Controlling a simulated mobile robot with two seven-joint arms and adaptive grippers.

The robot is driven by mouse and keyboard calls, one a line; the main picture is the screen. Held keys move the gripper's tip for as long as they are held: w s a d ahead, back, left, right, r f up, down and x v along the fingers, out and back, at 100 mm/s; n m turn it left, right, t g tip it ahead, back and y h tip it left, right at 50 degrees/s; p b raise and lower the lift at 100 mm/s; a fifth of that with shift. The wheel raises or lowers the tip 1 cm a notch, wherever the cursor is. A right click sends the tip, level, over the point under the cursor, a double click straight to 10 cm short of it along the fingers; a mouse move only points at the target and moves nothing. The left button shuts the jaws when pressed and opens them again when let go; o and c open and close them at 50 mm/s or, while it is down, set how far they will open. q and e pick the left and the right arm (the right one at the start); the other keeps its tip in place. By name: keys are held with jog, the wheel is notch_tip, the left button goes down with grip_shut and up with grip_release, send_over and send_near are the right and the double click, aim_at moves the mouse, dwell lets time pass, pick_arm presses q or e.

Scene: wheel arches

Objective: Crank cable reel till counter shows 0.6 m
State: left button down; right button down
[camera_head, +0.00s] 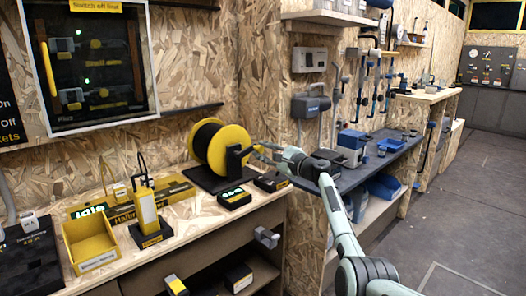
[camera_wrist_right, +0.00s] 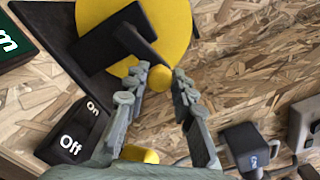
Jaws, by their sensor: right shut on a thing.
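The cable reel (camera_head: 222,148) has yellow flanges and black cable, and stands on a black base at the back of the wooden bench. Its yellow side fills the top of the right wrist view (camera_wrist_right: 172,22), with a black crank arm (camera_wrist_right: 140,42) ending in a yellow knob (camera_wrist_right: 160,77). My right gripper (camera_wrist_right: 156,84) has its fingers around this knob; in the head view the gripper (camera_head: 264,150) is at the reel's right side. The counter (camera_head: 234,197) has lit green digits, too small to read; only an "m" shows on its edge in the wrist view (camera_wrist_right: 8,42). My left gripper is not in view.
A black On/Off switch box (camera_wrist_right: 75,130) sits beside the reel. A yellow bin (camera_head: 90,240) and a yellow device on a black stand (camera_head: 148,212) are to the left on the bench. A grey workbench (camera_head: 345,168) stands to the right.

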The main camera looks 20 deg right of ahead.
jog(key=c, duration=1.3)
grip_release()
jog(key=v, duration=1.2)
jog(key=shift+r, duration=0.1)
